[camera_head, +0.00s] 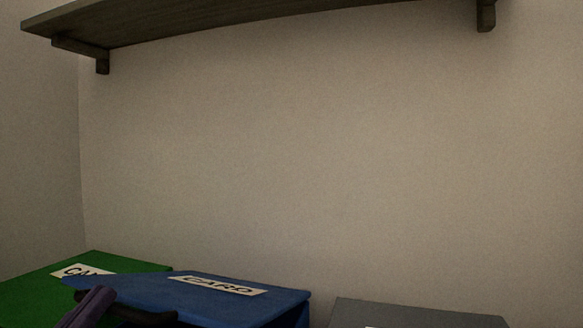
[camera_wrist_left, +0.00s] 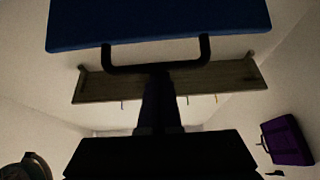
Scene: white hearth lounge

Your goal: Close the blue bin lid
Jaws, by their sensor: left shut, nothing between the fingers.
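The blue bin lid (camera_head: 215,297), labelled CARD, is at the bottom of the head view, left of centre. It looks nearly level, but I cannot tell whether it is fully down. Its black bar handle (camera_head: 148,317) is on the front edge. The lid's blue edge (camera_wrist_left: 160,22) and the handle (camera_wrist_left: 198,58) also show in the left wrist view. My left gripper (camera_head: 100,297) is shut with nothing in it. Its dark purple fingers (camera_wrist_left: 160,80) reach up to the middle of the handle; I cannot tell whether they touch it. My right gripper is out of view.
A green lid (camera_head: 110,265) with a partly hidden label is left of the blue one, and a grey lid (camera_head: 415,314) is right of it. A dark wooden shelf (camera_head: 250,22) is on the wall above. The wall space between is clear. A purple boxy object (camera_wrist_left: 287,140) shows at right.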

